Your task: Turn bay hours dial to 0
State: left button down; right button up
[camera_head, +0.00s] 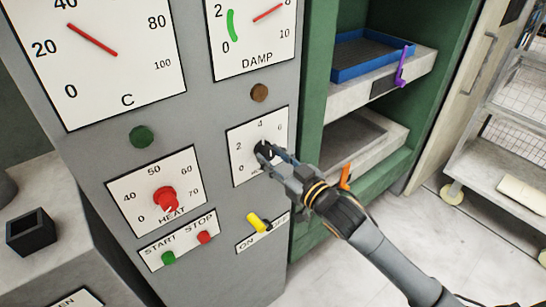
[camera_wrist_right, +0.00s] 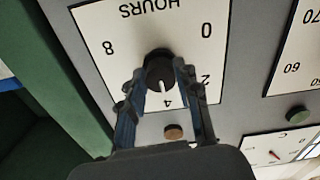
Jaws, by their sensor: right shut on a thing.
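The bay hours dial is a black knob (camera_head: 262,148) on a white plate (camera_head: 239,170) of the grey panel in the head view. The knob (camera_wrist_right: 158,70) also shows in the right wrist view, where the plate appears upside down with HOURS, 0, 2, 4 and 8 legible. The knob's white pointer line points at about 4. My right gripper (camera_head: 268,151) has its two fingers on either side of the knob, shut on it. The fingers (camera_wrist_right: 158,78) partly cover the plate; the 6 is hidden in the wrist view. My left gripper is not in view.
A green button (camera_head: 168,257) and a red button (camera_head: 204,237) sit lower left. A green cabinet with a blue tray (camera_head: 368,71) and purple handle (camera_head: 402,66) stands at right.

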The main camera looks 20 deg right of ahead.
jog(key=n+p, duration=0.1)
jog(key=n, duration=0.4)
jog(key=shift+r+n+p, duration=0.1)
jog(key=shift+n+p, duration=0.2)
jog(key=shift+p, duration=0.1)
jog(key=n+p, duration=0.1)
jog(key=n, duration=0.4)
jog(key=n+p, duration=0.1)
jog(key=n, duration=0.5)
jog(key=shift+n, duration=0.4)
jog(key=n+p, duration=0.1)
jog(key=n, duration=0.4)
jog(key=shift+n, duration=0.4)
jog(key=o, duration=1.1)
jog(key=shift+o, duration=0.2)
jog(key=v, duration=1.2)
